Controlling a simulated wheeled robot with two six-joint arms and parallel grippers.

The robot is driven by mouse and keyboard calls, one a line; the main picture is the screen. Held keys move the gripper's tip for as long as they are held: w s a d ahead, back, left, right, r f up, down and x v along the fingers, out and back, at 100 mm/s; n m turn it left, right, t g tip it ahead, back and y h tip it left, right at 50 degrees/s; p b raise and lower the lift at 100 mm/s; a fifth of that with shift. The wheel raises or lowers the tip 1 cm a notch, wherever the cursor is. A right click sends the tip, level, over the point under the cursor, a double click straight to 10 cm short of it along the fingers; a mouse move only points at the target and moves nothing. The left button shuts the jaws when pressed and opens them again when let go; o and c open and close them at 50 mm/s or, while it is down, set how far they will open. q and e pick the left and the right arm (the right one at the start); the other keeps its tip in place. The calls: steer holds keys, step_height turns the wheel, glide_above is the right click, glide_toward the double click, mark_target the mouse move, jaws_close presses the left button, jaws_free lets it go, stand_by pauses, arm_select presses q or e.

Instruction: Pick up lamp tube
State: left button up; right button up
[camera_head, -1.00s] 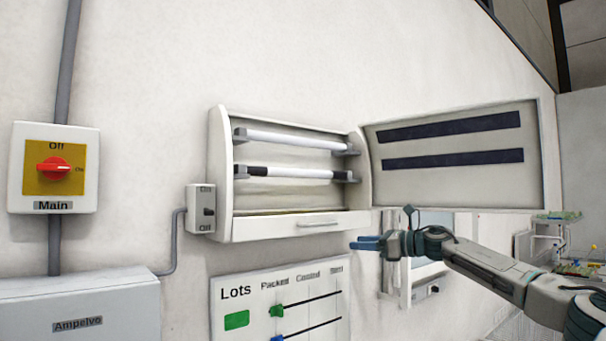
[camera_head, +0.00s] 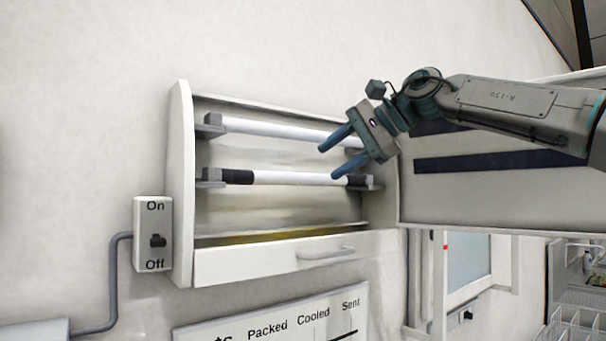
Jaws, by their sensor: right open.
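Two white lamp tubes lie one above the other in an open wall cabinet (camera_head: 180,190). The upper lamp tube (camera_head: 270,129) is white up to its left holder. The lower lamp tube (camera_head: 290,178) has dark ends and sits between grey holders. My right gripper (camera_head: 328,160) is open and empty, its blue fingers pointing left in front of the cabinet's right part. In the picture its fingertips lie between the two tubes, near their right ends. It hides the upper tube's right end. I cannot tell how far the fingers stand from the tubes. My left gripper is out of view.
The cabinet's door (camera_head: 480,210) stands open to the right, behind my right arm. An On/Off switch box (camera_head: 153,220) is left of the cabinet. A lots board (camera_head: 280,318) hangs below. A drawer front with a handle (camera_head: 326,253) closes the cabinet's bottom.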

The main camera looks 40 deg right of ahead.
mark_target(307, 175)
steer(key=p+x, duration=0.1)
steer(key=x, duration=0.1)
steer(key=p+x, duration=0.1)
steer(key=x, duration=0.1)
steer(key=p+x, duration=0.1)
steer(key=x, duration=0.1)
steer(key=shift+w+d+r, duration=0.25)
steer(key=shift+r, duration=0.05)
steer(key=shift+w+a+f, duration=0.25)
steer(key=shift+w+f, duration=0.05)
steer(key=shift+w, duration=0.15)
steer(key=shift+f, duration=0.1)
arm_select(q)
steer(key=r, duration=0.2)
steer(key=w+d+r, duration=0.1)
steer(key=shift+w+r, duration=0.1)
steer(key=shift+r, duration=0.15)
arm_select(e)
steer(key=shift+d, duration=0.1)
steer(key=c, duration=0.9)
